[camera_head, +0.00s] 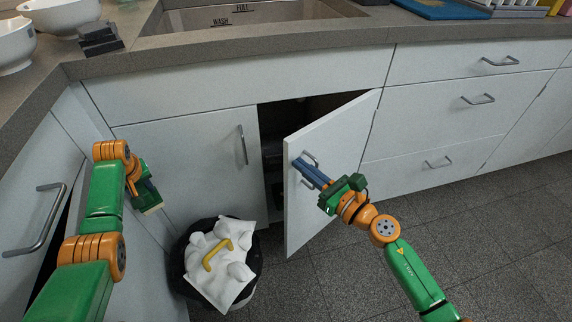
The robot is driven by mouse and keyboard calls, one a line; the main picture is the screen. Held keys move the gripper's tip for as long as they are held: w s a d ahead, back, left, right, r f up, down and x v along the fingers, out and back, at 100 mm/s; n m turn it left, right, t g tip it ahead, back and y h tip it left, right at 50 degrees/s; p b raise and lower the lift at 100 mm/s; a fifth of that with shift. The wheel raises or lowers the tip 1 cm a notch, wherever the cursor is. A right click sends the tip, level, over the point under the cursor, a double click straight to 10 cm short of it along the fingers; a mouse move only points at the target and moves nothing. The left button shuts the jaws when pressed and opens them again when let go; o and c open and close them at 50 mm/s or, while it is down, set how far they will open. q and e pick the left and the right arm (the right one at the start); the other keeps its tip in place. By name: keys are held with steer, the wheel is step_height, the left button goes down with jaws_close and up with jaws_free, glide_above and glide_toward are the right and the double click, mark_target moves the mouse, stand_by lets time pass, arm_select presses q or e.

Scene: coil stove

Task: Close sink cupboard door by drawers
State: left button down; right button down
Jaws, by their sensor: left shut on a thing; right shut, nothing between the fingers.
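The sink cupboard door by the drawers (330,145) is a pale grey panel that stands partly open, swung out from its hinge side on the right. Its metal handle (311,157) is near its upper left edge. My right gripper (303,166) is shut with nothing between its fingers, and its blue fingertips are at the handle; I cannot tell if they touch it.
A black bin (256,268) with white waste and a yellow handle-shaped item stands below the opening. Closed drawers (440,110) are to the right. The sink (240,17) and white bowls (62,14) are on the counter above. The floor right of the door is clear.

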steer(key=shift+w+a, duration=0.15)
